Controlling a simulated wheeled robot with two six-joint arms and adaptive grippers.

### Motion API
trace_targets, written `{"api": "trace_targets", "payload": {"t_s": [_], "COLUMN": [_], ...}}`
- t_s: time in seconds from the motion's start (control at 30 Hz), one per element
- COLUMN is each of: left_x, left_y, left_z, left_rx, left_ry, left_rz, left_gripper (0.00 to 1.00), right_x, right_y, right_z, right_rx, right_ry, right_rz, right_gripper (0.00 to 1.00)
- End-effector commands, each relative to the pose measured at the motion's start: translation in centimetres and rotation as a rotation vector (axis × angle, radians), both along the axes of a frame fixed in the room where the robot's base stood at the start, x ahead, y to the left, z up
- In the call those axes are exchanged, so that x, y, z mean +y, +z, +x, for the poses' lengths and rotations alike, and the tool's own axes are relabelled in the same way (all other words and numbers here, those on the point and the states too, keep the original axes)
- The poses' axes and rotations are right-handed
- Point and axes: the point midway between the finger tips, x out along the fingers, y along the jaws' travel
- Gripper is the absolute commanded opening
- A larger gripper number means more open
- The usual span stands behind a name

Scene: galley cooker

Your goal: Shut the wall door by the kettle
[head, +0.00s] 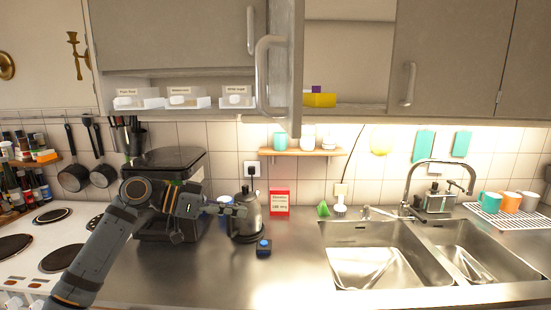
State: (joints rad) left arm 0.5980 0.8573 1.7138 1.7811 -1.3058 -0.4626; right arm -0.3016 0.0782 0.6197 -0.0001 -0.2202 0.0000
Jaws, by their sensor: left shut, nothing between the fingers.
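The wall door (283,65) is a grey cupboard door with a large metal handle (266,78). It stands open, swung out toward me, and the cupboard interior (348,60) shows to its right with a yellow and a purple item inside. The metal kettle (250,215) stands on the counter below the door. My left gripper (240,210) is shut and empty, in front of the kettle and well below the door; I cannot tell whether it touches the kettle. My right gripper is not in view.
A black appliance (165,165) stands behind my left arm. A small dark-blue object (263,247) lies before the kettle. A red box (279,203) stands to its right. The sink (370,265) lies at the right. A small wall shelf (300,152) hangs under the cupboards.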

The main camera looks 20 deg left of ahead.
Motion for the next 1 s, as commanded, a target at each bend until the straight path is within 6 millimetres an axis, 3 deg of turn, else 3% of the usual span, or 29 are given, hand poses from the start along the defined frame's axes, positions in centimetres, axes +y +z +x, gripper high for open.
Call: {"api": "trace_targets", "payload": {"t_s": [0.03, 0.1, 0.2, 0.3, 0.57, 1.0], "left_x": [1.2, 2.3, 3.5, 4.1, 3.5, -4.7], "left_y": [4.9, 11.1, 17.2, 20.0, 20.9, 21.4], "left_z": [-0.9, -2.9, -5.8, -7.5, -7.6, -4.0], "left_rx": [-0.076, -0.17, -0.271, -0.32, -0.328, -0.328], "left_ry": [-0.028, -0.08, -0.136, -0.165, -0.178, -0.18], "left_rz": [-0.037, -0.098, -0.162, -0.196, -0.208, -0.211], "left_gripper": [0.0, 0.0, 0.0, 0.0, 0.0, 0.0], "right_x": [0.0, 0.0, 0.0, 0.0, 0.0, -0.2], "right_y": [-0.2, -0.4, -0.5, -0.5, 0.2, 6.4], "right_z": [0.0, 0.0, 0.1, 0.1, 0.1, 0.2], "right_rx": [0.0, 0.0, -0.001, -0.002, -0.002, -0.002], "right_ry": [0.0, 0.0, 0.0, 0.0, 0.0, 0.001], "right_rz": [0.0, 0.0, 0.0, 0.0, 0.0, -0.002], "right_gripper": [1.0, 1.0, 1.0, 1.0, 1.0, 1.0]}}
